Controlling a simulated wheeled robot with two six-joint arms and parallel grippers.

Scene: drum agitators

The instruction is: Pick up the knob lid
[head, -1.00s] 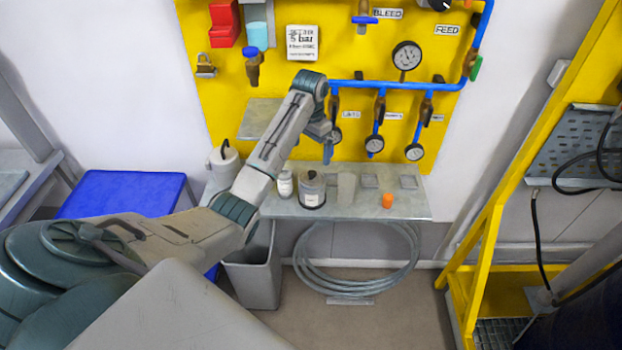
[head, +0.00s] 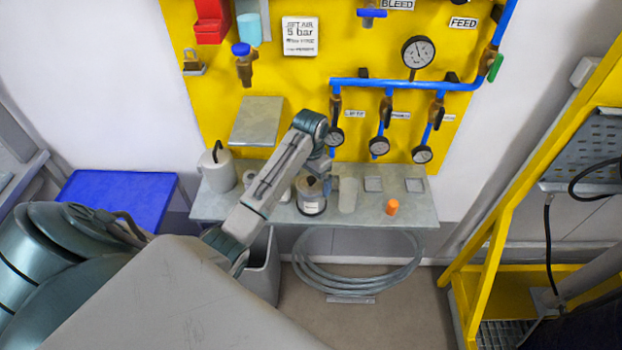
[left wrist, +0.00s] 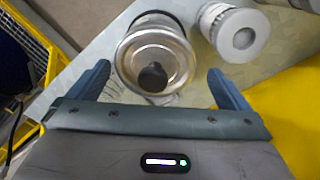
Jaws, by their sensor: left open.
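The knob lid (left wrist: 153,62) is a round metal lid with a dark knob, seated on top of a jar in the left wrist view. In the head view the lid (head: 308,185) sits on the jar (head: 311,204) on the grey shelf, partly covered by my left arm. My left gripper (head: 323,172) is above the jar. In the left wrist view my left gripper (left wrist: 158,69) is open, with one finger on each side of the lid and nothing held. I cannot tell its exact height over the knob. My right gripper is not in view.
A white container (left wrist: 238,33) stands close beside the jar. A pale cup (head: 347,194) and an orange piece (head: 392,207) are to the right on the shelf (head: 415,215). A kettle-like pot (head: 217,168) is at left. The yellow panel (head: 300,90) with gauges rises behind.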

